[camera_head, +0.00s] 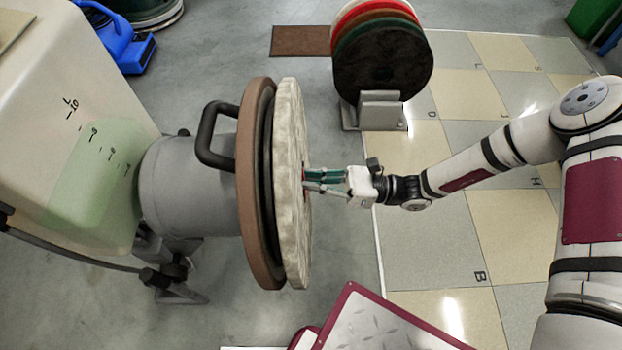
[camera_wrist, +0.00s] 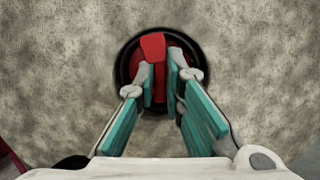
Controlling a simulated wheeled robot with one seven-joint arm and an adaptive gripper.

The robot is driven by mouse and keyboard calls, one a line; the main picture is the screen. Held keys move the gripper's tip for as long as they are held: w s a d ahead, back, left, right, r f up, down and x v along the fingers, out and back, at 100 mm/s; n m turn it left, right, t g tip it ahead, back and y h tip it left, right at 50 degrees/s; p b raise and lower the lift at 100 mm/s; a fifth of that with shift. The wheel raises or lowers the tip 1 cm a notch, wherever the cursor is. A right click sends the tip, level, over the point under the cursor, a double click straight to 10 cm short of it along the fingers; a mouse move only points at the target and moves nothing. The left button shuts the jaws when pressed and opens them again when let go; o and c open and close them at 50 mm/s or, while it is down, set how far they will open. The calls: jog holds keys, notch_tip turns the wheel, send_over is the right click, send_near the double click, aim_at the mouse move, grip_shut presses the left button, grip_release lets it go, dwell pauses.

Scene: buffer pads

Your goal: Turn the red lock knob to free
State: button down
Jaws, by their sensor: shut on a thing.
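The red lock knob (camera_wrist: 153,47) sits in a dark round recess (camera_wrist: 122,70) at the middle of a pale mottled pad. My gripper (camera_wrist: 158,85) is shut on the knob, with one teal-lined finger on each side of it. The knob's bar stands close to upright in the wrist view. In the head view my gripper (camera_head: 308,182) reaches left to the centre of the pale pad (camera_head: 290,240), and the knob is mostly hidden there by the fingers. I see no marking around the knob that tells locked from free.
The pad is mounted on a grey machine head (camera_head: 190,190) with a brown disc (camera_head: 258,265) and a black handle (camera_head: 207,135). A rack of coloured pads (camera_head: 383,65) stands behind my arm. A maroon-edged plate (camera_head: 375,325) lies at the front.

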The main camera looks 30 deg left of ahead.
jog(key=shift+n+g, duration=0.3)
jog(key=shift+n, duration=1)
jog(key=shift+h, duration=0.3)
jog(key=c, duration=2)
grip_release()
jog(key=shift+o, duration=0.2)
jog(key=v, duration=1.2)
jog(key=shift+f, duration=0.2)
